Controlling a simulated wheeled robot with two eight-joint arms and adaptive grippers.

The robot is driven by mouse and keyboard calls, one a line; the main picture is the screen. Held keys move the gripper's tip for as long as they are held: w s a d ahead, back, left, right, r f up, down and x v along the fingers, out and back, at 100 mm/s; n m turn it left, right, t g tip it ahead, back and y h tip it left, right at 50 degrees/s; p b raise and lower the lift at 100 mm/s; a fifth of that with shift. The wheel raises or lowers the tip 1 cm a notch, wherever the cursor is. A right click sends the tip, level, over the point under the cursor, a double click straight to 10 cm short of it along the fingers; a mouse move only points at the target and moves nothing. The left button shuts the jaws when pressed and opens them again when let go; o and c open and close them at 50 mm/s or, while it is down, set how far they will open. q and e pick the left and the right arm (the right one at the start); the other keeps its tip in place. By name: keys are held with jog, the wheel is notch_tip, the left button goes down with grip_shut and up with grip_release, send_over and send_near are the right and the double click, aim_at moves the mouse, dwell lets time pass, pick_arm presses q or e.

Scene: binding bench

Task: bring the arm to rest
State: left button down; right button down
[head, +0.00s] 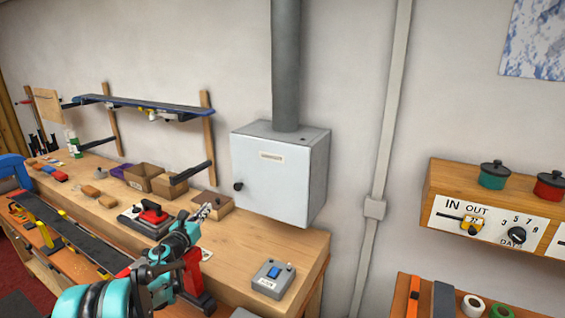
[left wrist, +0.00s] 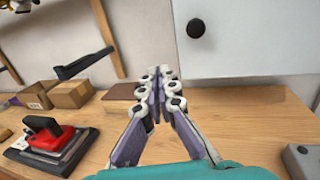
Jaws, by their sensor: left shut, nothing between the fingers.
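My left gripper (head: 205,211) is in the head view, above the wooden bench (head: 245,248), with its arm coming up from the lower left. In the left wrist view its two fingers (left wrist: 160,75) are together, shut and empty. The gripper is apart from the things around it. The right gripper is in neither view.
A grey cabinet (head: 270,170) with a black knob stands at the bench's back, behind the gripper. A grey switch box (head: 272,279) sits at right. Bare bench lies between.

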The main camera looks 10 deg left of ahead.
pick_arm(q)
jog(key=s+d+r+n+y+b, duration=0.1)
jog(key=s+d+r+n+y, duration=0.2)
jog(key=s+r+n+y, duration=0.75)
jog(key=s+d+f+n+g+h, duration=0.2)
jog(key=s+d+f+n, duration=0.4)
jog(key=s, duration=0.4)
jog(key=s+d+f+n+g+h+b, duration=0.1)
jog(key=s+d+f+n+g+h, duration=0.2)
jog(key=s+d+f+n+g, duration=0.2)
jog(key=s+d+f+n+g+h, duration=0.3)
jog(key=s+d+f+n, duration=0.4)
jog(key=s+n, duration=0.8)
notch_tip(320, 180, down, 3)
jog(key=shift+s+f+g, duration=0.1)
jog(key=shift+s+g, duration=0.4)
jog(key=shift+s, duration=0.7)
jog(key=shift+h, duration=0.25)
